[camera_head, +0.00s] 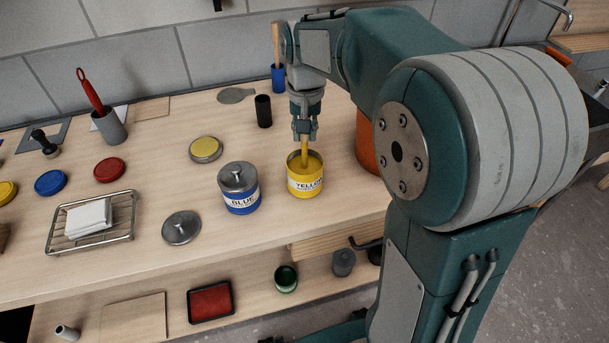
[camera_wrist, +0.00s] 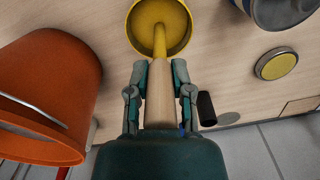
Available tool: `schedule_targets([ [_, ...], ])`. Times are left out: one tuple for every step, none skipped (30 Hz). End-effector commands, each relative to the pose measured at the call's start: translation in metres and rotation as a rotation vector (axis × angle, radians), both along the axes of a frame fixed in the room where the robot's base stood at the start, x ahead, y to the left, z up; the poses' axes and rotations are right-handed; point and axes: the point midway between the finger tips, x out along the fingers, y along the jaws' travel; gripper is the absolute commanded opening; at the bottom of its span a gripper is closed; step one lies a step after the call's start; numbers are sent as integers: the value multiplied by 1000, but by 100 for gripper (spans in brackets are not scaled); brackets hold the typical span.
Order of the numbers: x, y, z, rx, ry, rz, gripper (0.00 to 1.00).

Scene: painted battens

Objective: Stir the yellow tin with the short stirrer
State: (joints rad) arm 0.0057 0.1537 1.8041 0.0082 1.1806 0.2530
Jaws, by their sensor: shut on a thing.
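The yellow tin (camera_head: 305,184) stands open and upright on the bench, with yellow paint inside. It also shows at the top of the wrist view (camera_wrist: 135,42). My gripper (camera_head: 305,134) is above the tin, shut on a wooden stirrer (camera_wrist: 160,95). The stirrer points down, and its yellow-coated lower end is inside the tin's mouth. The upper part of the stirrer is hidden by my gripper in the head view. In the wrist view the fingers (camera_wrist: 160,88) close on the stirrer from both sides.
A blue tin (camera_head: 241,198) with a lidded top stands just left of the yellow tin. An orange bucket (camera_wrist: 45,85) is close on the other side. A black cylinder (camera_head: 263,111) and a blue holder (camera_head: 278,79) stand behind. A loose grey lid (camera_head: 181,228) lies in front.

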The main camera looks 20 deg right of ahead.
Motion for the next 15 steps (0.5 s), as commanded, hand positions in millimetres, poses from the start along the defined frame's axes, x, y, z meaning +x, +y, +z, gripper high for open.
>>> schedule_targets([
  [0, 0, 0, 0, 0, 0, 1],
  [0, 0, 0, 0, 0, 0, 1],
  [0, 0, 0, 0, 0, 0, 1],
  [0, 0, 0, 0, 0, 0, 1],
  [0, 0, 0, 0, 0, 0, 1],
  [0, 0, 0, 0, 0, 0, 1],
  [0, 0, 0, 0, 0, 0, 1],
  [0, 0, 0, 0, 0, 0, 1],
  [0, 0, 0, 0, 0, 0, 1],
  [0, 0, 0, 0, 0, 0, 1],
  [0, 0, 0, 0, 0, 0, 1],
  [0, 0, 0, 0, 0, 0, 1],
  [0, 0, 1, 0, -1, 0, 1],
  [0, 0, 3, -1, -2, 0, 1],
  [0, 0, 6, 0, -2, 0, 1],
])
